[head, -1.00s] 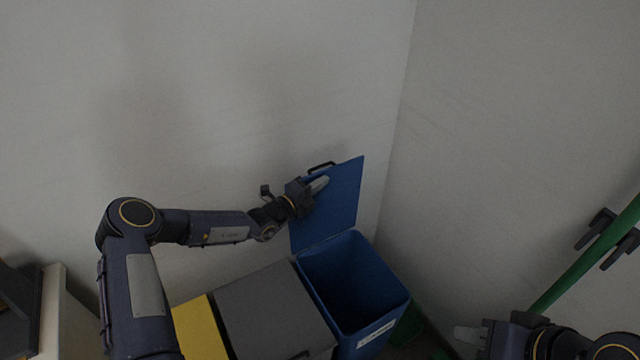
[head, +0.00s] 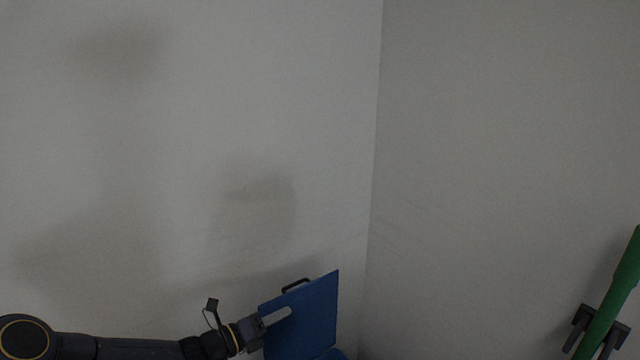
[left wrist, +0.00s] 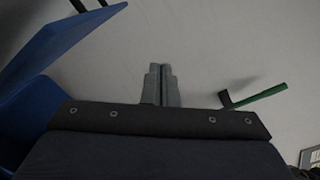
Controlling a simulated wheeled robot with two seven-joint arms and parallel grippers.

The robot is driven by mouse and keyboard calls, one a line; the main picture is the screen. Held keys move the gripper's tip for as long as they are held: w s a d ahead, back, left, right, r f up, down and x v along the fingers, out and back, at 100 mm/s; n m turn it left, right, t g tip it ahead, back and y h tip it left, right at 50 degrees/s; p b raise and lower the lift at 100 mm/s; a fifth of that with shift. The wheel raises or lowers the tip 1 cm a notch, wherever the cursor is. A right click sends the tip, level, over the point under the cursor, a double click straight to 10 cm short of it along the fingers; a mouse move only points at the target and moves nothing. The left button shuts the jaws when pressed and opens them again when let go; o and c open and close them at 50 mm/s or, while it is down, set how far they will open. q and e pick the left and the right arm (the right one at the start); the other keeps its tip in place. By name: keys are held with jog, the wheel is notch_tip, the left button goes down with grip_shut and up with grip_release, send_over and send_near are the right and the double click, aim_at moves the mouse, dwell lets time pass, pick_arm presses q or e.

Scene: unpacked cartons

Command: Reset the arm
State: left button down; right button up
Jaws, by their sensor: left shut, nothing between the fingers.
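My left gripper (head: 278,317) is at the bottom of the head view, in front of the raised blue lid (head: 316,308) of a bin. Its fingers are shut with nothing between them. In the left wrist view the closed left gripper (left wrist: 161,85) points at the bare wall, and the blue lid (left wrist: 60,40) stands tilted to its left. I cannot tell whether the gripper touches the lid. My right gripper is out of view.
A green pole (head: 612,295) in a dark wall bracket (head: 580,322) is at the right; the pole also shows in the left wrist view (left wrist: 262,95). Grey walls meet behind the lid. The blue bin body (left wrist: 22,115) shows at left in the wrist view.

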pick_arm(q)
jog(key=s+r+m+g+y, duration=0.2)
jog(key=s+r+m+g, duration=0.25)
jog(key=s+m, duration=0.6)
jog(key=s+r+m+g+y, duration=0.1)
jog(key=s+r+m+g, duration=0.2)
jog(key=s+r+m, duration=0.5)
jog(key=s+a+f+m+t+y, duration=0.1)
jog(key=s+a+m+y, duration=0.2)
jog(key=s+a+m, duration=0.2)
jog(key=s+a+f+m+t+y+p, duration=0.1)
jog(key=s+a+m+y, duration=0.3)
jog(key=s+m, duration=0.7)
jog(key=shift+s+a+f+p, duration=0.3)
jog(key=shift+s+a, duration=0.1)
jog(key=shift+a, duration=0.15)
